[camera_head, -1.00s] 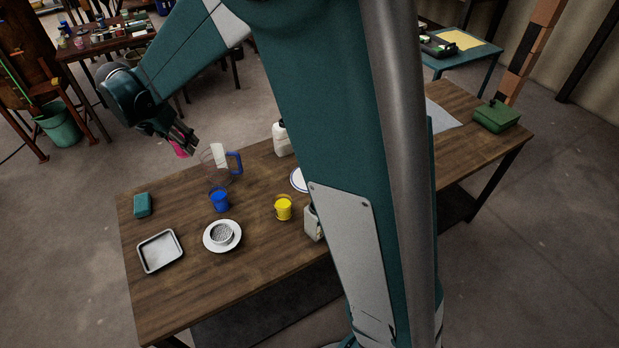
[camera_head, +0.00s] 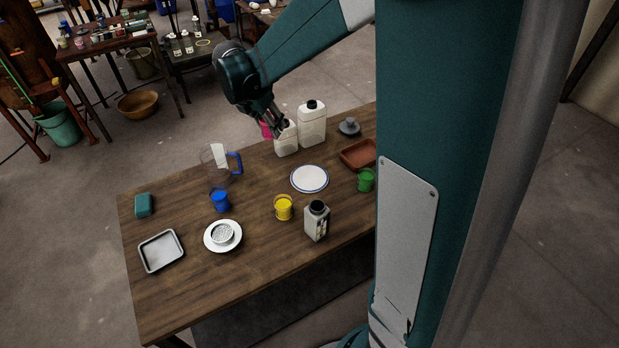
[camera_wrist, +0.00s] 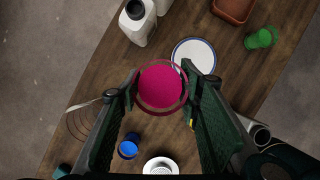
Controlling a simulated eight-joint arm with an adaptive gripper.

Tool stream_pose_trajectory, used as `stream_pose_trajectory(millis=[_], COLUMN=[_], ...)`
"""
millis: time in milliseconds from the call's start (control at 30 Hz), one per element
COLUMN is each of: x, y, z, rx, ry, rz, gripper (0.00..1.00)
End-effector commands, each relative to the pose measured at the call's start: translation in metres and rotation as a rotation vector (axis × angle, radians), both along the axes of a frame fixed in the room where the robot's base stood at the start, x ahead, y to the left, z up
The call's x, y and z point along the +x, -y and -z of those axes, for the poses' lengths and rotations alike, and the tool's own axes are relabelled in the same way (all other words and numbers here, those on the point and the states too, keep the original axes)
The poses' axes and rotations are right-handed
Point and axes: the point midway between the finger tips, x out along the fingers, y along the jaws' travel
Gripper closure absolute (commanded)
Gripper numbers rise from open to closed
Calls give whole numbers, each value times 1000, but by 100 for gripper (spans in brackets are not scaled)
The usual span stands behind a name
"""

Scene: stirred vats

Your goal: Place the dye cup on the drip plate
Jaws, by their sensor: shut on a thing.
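My gripper (camera_head: 274,123) is shut on a pink cup (camera_head: 266,130), the dye cup in hand, held above the table's far edge. In the wrist view the cup (camera_wrist: 160,88) sits between the two fingers, its round pink top facing the camera. A white plate with a blue rim (camera_head: 309,178), which looks like the drip plate, lies bare on the table, to the right of and nearer than my gripper. It also shows beyond the cup in the wrist view (camera_wrist: 196,48), partly hidden by the right finger.
White jugs (camera_head: 312,125) stand behind the plate. A clear pitcher (camera_head: 217,165), blue cup (camera_head: 220,202), yellow cup (camera_head: 283,209), green cup (camera_head: 366,180), grey bottle (camera_head: 317,222) and brown tray (camera_head: 357,154) are around it. A strainer sits on a white saucer (camera_head: 208,244) at front left.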

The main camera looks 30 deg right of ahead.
Motion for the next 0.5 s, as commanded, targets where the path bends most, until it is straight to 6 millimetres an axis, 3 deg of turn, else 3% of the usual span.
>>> stream_pose_trajectory(millis=[200, 500], x=[-26, -53], y=[54, 99], z=[0, 1], rx=[-1, -1], ry=[1, 1], rz=[55, 106], gripper=[80, 80])
